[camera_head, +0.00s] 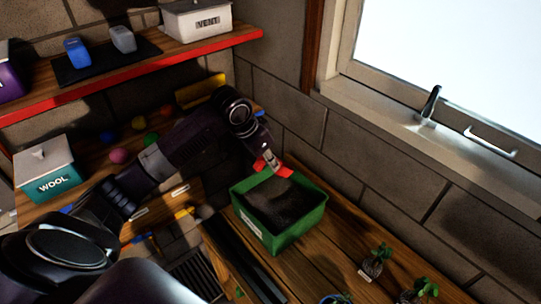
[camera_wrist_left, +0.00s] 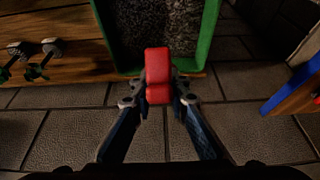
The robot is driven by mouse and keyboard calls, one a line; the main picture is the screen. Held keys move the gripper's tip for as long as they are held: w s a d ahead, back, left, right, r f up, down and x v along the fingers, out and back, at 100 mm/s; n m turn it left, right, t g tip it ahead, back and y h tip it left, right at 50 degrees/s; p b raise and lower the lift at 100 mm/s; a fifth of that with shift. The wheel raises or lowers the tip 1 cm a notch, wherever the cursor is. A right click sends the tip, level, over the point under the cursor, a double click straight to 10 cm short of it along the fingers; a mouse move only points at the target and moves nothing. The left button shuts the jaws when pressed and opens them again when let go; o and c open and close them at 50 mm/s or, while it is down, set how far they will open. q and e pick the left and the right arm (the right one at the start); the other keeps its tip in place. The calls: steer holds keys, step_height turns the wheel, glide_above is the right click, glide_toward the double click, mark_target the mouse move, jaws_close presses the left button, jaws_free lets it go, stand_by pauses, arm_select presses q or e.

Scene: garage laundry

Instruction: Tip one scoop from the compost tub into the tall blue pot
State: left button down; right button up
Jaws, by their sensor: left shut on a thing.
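The compost tub (camera_head: 297,231) is a green box holding dark compost, standing on the wooden bench near the wall. Its green rim also shows in the left wrist view (camera_wrist_left: 208,35). My left gripper (camera_head: 268,158) is above the tub's back edge, its fingers (camera_wrist_left: 158,88) shut on a red block-like piece (camera_wrist_left: 158,62), likely the scoop's handle. Red parts of it (camera_head: 285,171) show in the head view. I cannot make out the scoop's bowl or any load in it. A blue rim (camera_head: 337,299) with a plant is cut off at the bottom edge; I cannot tell whether it is the tall blue pot.
Small potted plants (camera_head: 375,262) (camera_head: 420,290) stand right of the tub. A red-edged shelf (camera_head: 130,75) with a white VENT box (camera_head: 197,20) is above left. A teal WOOL box (camera_head: 47,168) is at left. The bench between tub and plants is clear.

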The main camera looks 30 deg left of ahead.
arm_select(q)
steer(key=shift+f, duration=0.8)
steer(key=shift+f+b, duration=1.65)
steer(key=shift+f, duration=5.5)
steer(key=shift+s+d+f, duration=0.1)
steer(key=shift+f, duration=0.05)
arm_select(e)
steer(key=f, duration=0.1)
steer(key=s+f, duration=0.1)
steer(key=f, duration=0.1)
steer(key=shift+f, duration=0.3)
arm_select(q)
steer(key=shift+s+f, duration=0.2)
arm_select(e)
steer(key=shift+a, duration=0.1)
arm_select(q)
step_height(320, 180, up, 14)
steer(key=p, duration=0.3)
steer(key=shift+w+r, duration=0.25)
steer(key=shift+w, duration=0.05)
arm_select(e)
steer(key=shift+r, duration=1.7)
